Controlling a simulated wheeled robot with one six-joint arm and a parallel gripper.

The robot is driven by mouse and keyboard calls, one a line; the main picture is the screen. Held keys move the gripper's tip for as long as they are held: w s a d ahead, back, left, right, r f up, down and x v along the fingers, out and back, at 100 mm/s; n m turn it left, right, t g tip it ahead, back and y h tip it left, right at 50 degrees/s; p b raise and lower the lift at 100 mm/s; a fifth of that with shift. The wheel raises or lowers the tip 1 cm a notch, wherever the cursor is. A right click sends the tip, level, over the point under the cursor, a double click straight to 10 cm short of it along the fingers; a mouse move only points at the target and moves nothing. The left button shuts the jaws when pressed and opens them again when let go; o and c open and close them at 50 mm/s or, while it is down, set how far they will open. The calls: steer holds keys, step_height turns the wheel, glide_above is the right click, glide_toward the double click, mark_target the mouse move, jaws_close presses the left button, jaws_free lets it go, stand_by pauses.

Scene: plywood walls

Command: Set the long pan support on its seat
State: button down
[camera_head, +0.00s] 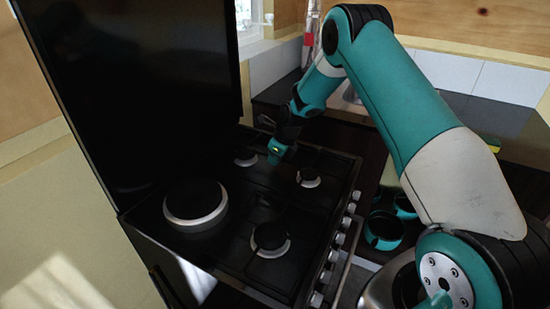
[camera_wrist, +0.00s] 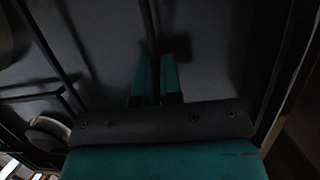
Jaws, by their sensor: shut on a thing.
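The black gas hob (camera_head: 229,247) has round burners with pale rings. My gripper (camera_head: 277,152) points down over its far part, between the far burner (camera_head: 246,159) and the right burner (camera_head: 309,177). In the wrist view the two teal fingers (camera_wrist: 156,80) are close together on a thin dark bar (camera_wrist: 150,35). This bar appears to belong to the long pan support. Other dark bars show at the left and right of the wrist view. The support's full outline is hard to make out against the dark hob. I cannot tell whether it touches the hob.
A tall black panel (camera_head: 135,85) stands along the hob's left side. Control knobs (camera_head: 340,238) line the right front edge. A large burner (camera_head: 195,205) and a smaller one (camera_head: 270,239) lie nearer. A dark counter (camera_head: 500,120) lies behind.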

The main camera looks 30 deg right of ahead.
steer(key=c, duration=1.2)
jaws_free()
steer(key=b+v, duration=0.2)
steer(key=v, duration=1.5)
steer(key=s+a+r+n+g+y, duration=0.1)
steer(key=s+a+r+n, duration=0.3)
steer(key=s+a+n, duration=0.4)
steer(key=s+a+r+n, duration=0.4)
steer(key=s+a+n, duration=0.2)
steer(key=a+n, duration=0.35)
steer(key=s+a+n+g, duration=0.1)
steer(key=s+a+n, duration=0.2)
steer(key=s+n, duration=0.6)
steer(key=s+a+n+g+y, duration=0.1)
steer(key=s+a+n, duration=0.2)
steer(key=s+n, duration=0.6)
steer(key=shift+s+n, duration=0.35)
steer(key=shift+s, duration=0.6)
